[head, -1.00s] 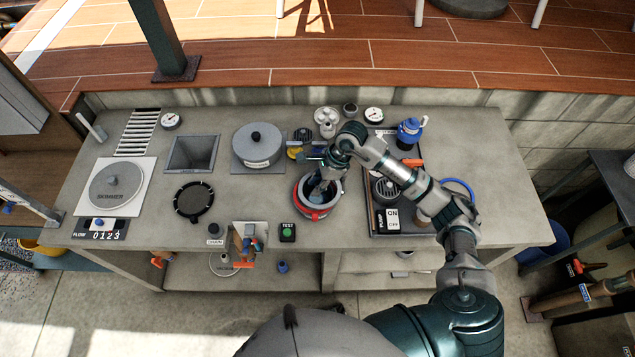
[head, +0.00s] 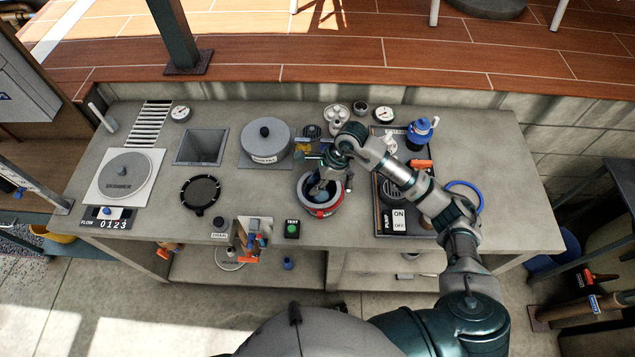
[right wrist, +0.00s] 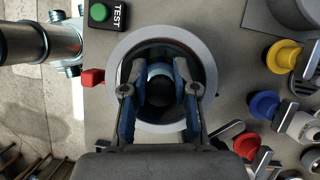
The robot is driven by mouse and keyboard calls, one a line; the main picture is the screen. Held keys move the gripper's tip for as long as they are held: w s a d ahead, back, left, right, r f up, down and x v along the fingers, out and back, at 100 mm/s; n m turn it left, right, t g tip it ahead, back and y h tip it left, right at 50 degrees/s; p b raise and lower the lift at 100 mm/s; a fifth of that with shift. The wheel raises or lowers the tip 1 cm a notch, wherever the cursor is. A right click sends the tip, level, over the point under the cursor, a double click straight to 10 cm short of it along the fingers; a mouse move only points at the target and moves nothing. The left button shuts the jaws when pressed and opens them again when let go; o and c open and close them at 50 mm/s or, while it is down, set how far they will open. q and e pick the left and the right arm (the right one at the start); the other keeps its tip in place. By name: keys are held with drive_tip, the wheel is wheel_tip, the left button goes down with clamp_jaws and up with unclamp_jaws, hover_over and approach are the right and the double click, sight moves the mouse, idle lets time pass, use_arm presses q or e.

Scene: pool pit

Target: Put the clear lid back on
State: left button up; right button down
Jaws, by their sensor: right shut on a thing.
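My right gripper (head: 322,187) reaches down into the mouth of a round pot with a grey rim and a red band (head: 322,212). In the right wrist view its two blue fingers (right wrist: 158,72) stand inside the pot's grey ring (right wrist: 158,32), one on each side of a dark round knob (right wrist: 160,92). The gripper is shut on this knob. My left gripper is not in view.
A green TEST button (head: 292,229) is near the pot's front left. Blue, yellow and red valve knobs (right wrist: 264,103) crowd one side. A large lidded grey pot (head: 265,143), black ring (head: 201,193) and SKIMMER disc (head: 125,176) lie left. The pump tray (head: 386,222) is right.

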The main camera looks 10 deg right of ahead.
drive_tip(key=shift+s+a+f, duration=0.1)
drive_tip(key=shift+s+f, duration=0.05)
drive_tip(key=shift+f, duration=0.15)
drive_tip(key=c, duration=1)
unclamp_jaws()
drive_tip(key=shift+o, duration=0.9)
drive_tip(key=shift+w+a, duration=0.15)
drive_tip(key=shift+w, duration=0.05)
drive_tip(key=shift+o, duration=0.8)
drive_tip(key=shift+r, duration=0.15)
